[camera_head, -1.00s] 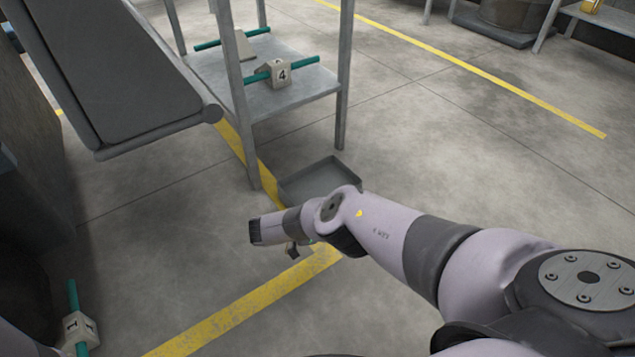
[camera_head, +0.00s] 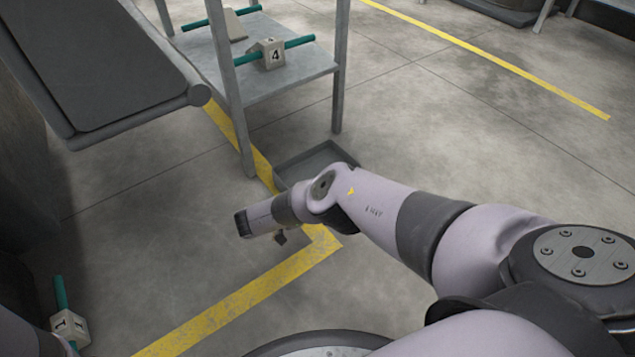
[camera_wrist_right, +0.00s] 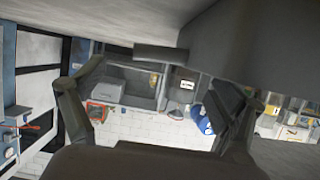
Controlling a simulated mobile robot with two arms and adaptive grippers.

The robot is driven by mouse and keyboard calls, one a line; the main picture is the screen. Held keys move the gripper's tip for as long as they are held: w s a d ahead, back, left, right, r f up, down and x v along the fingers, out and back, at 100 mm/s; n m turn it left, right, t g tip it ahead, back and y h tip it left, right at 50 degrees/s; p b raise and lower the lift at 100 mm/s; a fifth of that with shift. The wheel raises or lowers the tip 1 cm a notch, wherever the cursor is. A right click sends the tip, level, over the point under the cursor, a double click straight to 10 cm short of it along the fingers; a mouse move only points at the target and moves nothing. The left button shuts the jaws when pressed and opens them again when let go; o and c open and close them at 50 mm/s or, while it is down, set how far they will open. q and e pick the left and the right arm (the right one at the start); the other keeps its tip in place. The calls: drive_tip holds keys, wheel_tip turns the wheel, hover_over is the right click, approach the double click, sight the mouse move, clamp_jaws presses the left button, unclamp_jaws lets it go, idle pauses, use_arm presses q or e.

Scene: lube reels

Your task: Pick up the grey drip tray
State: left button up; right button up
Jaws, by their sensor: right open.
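The grey drip tray (camera_head: 305,163) is a shallow square tray on the concrete floor, beside the near leg of a metal shelf stand. My right forearm and wrist cover its near right part in the head view. The tray is not recognisable in that view. My left gripper is not in view.
The metal shelf (camera_head: 292,84) carries a block marked 4 (camera_head: 273,55) with a green rod. A dark sloping panel (camera_head: 105,75) overhangs at upper left. Another block with a green rod (camera_head: 68,325) is at lower left. Yellow lines (camera_head: 240,298) mark the floor; right of the stand is open.

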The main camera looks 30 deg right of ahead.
drive_tip(key=b+x, duration=0.2)
drive_tip(key=x, duration=0.2)
drive_tip(key=shift+w+d+f+b, duration=0.1)
drive_tip(key=shift+w+d+b, duration=0.1)
drive_tip(key=shift+d+b, duration=0.2)
drive_tip(key=shift+d+f, duration=0.1)
drive_tip(key=shift+d, duration=0.4)
drive_tip(key=shift+c, duration=0.5)
drive_tip(key=c, duration=1.9)
